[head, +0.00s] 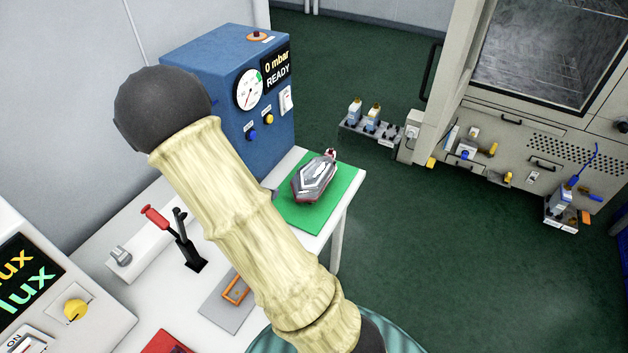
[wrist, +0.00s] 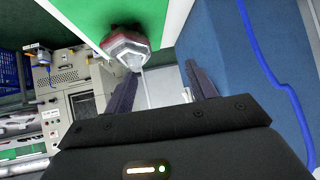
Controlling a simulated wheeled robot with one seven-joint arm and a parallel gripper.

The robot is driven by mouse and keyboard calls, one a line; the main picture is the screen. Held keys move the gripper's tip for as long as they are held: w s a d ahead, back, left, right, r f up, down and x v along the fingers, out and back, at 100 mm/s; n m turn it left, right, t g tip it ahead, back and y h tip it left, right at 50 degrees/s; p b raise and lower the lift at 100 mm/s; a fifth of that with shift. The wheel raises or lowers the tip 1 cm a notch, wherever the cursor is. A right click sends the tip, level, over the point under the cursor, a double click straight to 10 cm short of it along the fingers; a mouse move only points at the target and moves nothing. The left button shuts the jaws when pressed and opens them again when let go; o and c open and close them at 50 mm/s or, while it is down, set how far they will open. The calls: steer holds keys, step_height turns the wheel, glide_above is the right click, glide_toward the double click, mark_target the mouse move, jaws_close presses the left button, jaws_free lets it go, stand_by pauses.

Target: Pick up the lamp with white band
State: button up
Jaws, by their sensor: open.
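One lamp (head: 314,180) lies on a green mat (head: 341,186) at the table's far right corner in the head view. It is dark red and grey with a pale angular band on top. The lamp also shows in the wrist view (wrist: 126,46), at upper centre-left, beyond the tip of the left finger. My gripper (wrist: 160,82) is open, with nothing between its fingers. It is apart from the lamp. In the head view my arm hides most of the gripper.
A blue box (head: 220,70) with a gauge and a "0 mbar READY" display stands beside the mat. A red-handled lever (head: 158,217) and an orange-framed plate (head: 235,291) are nearer on the table. A large grey machine (head: 540,140) stands across the green floor.

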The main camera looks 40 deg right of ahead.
steer(key=d+m+h, duration=0.1)
steer(key=d+h, duration=0.1)
steer(key=s+d+m+g+h, duration=0.1)
steer(key=d+h, duration=0.1)
steer(key=d, duration=0.1)
steer(key=shift+s+f+h, duration=0.1)
steer(key=shift+h, duration=0.2)
steer(key=p, duration=0.1)
glide_toward(312, 167)
steer(key=x, duration=0.4)
steer(key=shift+w+a, duration=0.1)
steer(key=shift+w, duration=0.3)
steer(key=shift+d+p, duration=0.5)
steer(key=shift+p, duration=0.05)
steer(key=p+x, duration=0.1)
steer(key=x, duration=0.3)
steer(key=shift+s+d+f, duration=0.1)
steer(key=shift+f, duration=0.1)
